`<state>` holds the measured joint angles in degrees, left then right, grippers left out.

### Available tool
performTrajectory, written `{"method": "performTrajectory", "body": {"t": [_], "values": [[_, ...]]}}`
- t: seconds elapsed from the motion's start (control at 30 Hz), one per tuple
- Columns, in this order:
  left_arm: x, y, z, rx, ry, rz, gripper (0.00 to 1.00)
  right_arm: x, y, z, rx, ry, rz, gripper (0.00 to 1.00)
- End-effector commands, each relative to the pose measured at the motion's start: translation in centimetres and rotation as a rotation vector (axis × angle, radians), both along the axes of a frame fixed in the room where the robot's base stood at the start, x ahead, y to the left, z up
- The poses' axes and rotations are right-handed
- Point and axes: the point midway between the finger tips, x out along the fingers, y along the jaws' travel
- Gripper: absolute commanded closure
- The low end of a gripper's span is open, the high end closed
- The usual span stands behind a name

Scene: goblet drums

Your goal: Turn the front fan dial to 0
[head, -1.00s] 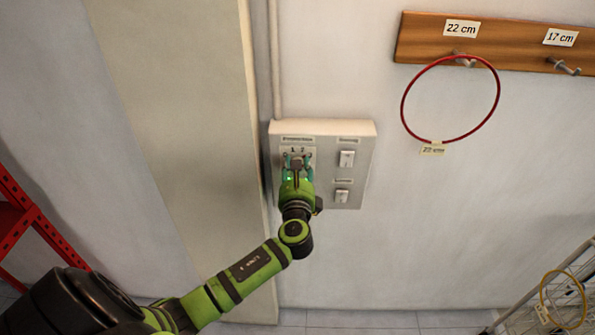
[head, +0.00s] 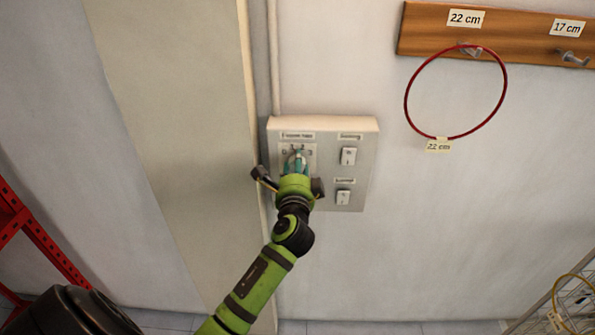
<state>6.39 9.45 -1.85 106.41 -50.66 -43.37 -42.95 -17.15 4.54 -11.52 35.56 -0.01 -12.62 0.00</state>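The front fan dial is on the upper left of a grey wall panel (head: 366,190), on a pale plate (head: 312,152) with small marks along its top. My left gripper (head: 295,160) is in front of that plate and covers the dial, so I cannot see the dial or where it points. Its teal fingertips overlap in this view. I cannot tell whether they are shut on the dial or apart. My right gripper is not in view.
Two white rocker switches, an upper one (head: 348,156) and a lower one (head: 343,197), are close to the gripper's right. A red hoop (head: 407,95) hangs from a wooden peg rail (head: 430,42). A red rack (head: 45,245) stands at left.

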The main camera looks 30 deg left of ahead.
Motion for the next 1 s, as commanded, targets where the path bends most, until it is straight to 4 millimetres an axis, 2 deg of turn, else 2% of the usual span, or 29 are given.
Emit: {"method": "performTrajectory", "body": {"t": [0.6, 1.0], "values": [[-0.1, 0.4, 0.1, -0.490, -0.313, 0.005, 0.92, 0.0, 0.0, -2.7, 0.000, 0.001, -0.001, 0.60], [-0.1, 0.3, 0.0, -0.713, -0.447, 0.004, 0.92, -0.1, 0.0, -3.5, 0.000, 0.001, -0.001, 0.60]]}}
